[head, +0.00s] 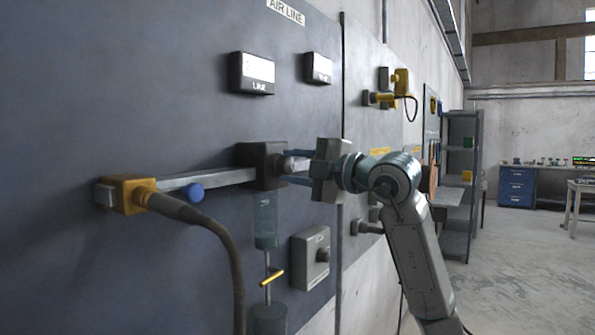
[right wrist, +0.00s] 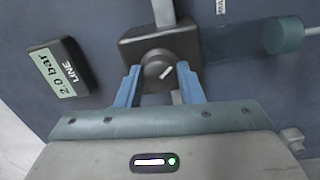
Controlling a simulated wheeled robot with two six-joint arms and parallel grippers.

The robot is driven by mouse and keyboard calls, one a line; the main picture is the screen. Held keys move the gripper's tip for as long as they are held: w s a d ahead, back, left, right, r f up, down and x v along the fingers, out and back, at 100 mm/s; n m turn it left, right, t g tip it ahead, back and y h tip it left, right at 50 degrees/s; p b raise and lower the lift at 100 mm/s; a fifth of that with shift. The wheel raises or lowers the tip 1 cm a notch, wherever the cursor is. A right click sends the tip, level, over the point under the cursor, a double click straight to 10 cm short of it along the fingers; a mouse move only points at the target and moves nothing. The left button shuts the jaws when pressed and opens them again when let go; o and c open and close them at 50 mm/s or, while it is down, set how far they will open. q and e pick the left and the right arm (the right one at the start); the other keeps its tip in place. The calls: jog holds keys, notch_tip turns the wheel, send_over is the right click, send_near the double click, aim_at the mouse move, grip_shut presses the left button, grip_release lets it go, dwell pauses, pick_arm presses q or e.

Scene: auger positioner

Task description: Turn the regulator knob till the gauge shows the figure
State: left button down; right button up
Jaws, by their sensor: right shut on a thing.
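The regulator (head: 258,165) is a dark block on the blue-grey panel. In the right wrist view its dark round knob (right wrist: 155,72) has a white mark slanting up to the right. My right gripper (head: 291,167) is shut on the knob, its blue fingers on either side; they also show in the right wrist view (right wrist: 159,88). The LINE gauge (head: 252,73) is above the regulator; its figure is too small in the head view. In the right wrist view the LINE gauge (right wrist: 61,76) reads 2.0 bar. My left gripper is not in view.
A second small display (head: 318,68) is right of the gauge, unreadable. A pipe (head: 205,179) with a blue knob (head: 192,193) runs left to a yellow fitting (head: 130,193) with a hose. A clear bowl (head: 265,220) hangs below; a grey box (head: 311,258) is beside it.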

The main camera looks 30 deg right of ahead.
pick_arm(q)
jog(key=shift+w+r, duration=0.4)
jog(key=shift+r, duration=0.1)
pick_arm(e)
jog(key=shift+d+r+m, duration=0.1)
jog(key=shift+r+m, duration=0.15)
jog(key=shift+m, duration=0.55)
jog(key=o, duration=0.8)
jog(key=shift+o, duration=1)
jog(key=shift+w+a+f, duration=0.2)
jog(key=shift+w+a, duration=0.05)
jog(key=shift+w, duration=0.05)
jog(key=shift+s+d+b, duration=0.15)
jog(key=shift+s+b, duration=0.1)
jog(key=shift+b, duration=0.05)
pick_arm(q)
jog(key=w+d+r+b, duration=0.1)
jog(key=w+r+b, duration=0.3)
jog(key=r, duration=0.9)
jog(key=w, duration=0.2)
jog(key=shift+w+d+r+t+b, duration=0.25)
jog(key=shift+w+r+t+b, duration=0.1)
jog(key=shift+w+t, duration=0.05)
pick_arm(e)
jog(key=v, duration=1)
